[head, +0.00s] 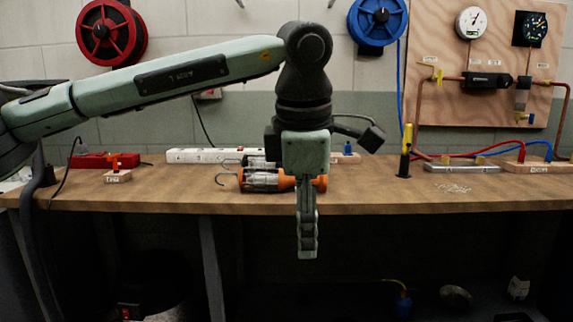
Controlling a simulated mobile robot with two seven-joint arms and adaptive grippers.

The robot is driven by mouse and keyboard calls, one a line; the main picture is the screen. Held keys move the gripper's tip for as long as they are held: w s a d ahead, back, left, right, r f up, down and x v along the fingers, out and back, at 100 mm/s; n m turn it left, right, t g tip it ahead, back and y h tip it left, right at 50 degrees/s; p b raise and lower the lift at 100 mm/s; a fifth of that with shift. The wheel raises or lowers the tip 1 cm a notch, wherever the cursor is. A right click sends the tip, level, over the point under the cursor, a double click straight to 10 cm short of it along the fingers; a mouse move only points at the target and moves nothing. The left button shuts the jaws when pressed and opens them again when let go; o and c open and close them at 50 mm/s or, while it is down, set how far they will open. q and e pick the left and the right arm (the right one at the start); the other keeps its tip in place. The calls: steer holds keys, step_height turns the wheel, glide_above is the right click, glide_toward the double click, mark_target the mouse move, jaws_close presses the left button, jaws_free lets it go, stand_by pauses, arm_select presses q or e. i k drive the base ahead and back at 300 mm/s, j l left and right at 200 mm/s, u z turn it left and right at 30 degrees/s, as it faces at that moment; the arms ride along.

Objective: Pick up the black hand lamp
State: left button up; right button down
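Two caged hand lamps lie side by side on the workbench (420,195). The front one is an orange hand lamp (284,183) with a wire hook at its left end. Behind it shows part of a second lamp (257,162), also with a hook at its left. Its handle is hidden behind my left gripper, so I cannot confirm that it is black. My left gripper (307,250) points down in front of the lamps, with its fingertips below the bench edge. Its fingers are seen edge-on and overlap, so their opening does not show. My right gripper is out of view.
A white power strip (205,156) lies behind the lamps. A red case (92,160) and a small block with a red valve (117,174) stand left. A yellow-and-black tool (406,150) stands upright to the right. Bare bench top lies between it and the lamps.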

mark_target(257, 163)
steer(key=i, duration=1.75)
